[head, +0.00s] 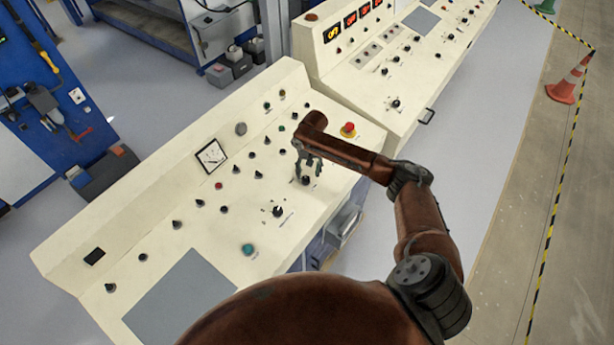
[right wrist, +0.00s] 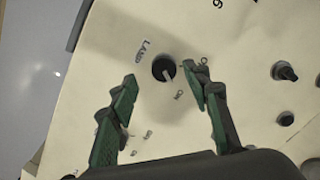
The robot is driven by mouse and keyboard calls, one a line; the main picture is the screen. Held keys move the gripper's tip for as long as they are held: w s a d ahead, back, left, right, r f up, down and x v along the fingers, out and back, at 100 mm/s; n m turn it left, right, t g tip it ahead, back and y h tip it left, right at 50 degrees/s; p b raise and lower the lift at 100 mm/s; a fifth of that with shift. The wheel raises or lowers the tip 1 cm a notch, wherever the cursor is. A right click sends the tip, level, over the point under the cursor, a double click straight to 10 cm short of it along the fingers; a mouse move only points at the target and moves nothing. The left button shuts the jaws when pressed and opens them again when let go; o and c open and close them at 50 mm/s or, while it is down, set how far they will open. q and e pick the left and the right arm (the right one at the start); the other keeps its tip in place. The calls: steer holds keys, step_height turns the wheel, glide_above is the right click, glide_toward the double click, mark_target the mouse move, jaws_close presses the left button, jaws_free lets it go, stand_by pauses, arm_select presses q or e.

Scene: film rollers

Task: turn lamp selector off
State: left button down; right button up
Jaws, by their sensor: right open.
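The lamp selector (right wrist: 163,67) is a round black knob with a light pointer, set in the cream panel beside the label "LAMP". Its pointer is turned toward the "ON" mark in the right wrist view. A second mark by the right finger is partly hidden. In the head view the selector (head: 305,181) shows just below my fingertips. My right gripper (right wrist: 165,90) is open and empty, its green-padded fingers on either side of the selector in the picture. I cannot tell whether they touch it. The right gripper (head: 309,168) also shows in the head view. My left gripper is not in view.
The sloped control desk (head: 180,170) carries several other knobs. A black selector (head: 278,211) and a teal button (head: 248,249) are nearby, and a red emergency button (head: 348,129) sits near my right forearm. A second desk (head: 410,60) stands behind.

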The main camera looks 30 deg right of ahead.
mark_target(306, 179)
steer(key=f, duration=0.2)
steer(key=w+f, duration=0.1)
steer(key=shift+a+f, duration=0.4)
steer(key=shift+d+f, duration=0.1)
steer(key=shift+f, duration=0.05)
steer(key=shift+s, duration=0.25)
steer(key=shift+w, duration=0.15)
steer(key=shift+c, duration=0.4)
steer(key=shift+c, duration=0.9)
steer(key=c, duration=0.9)
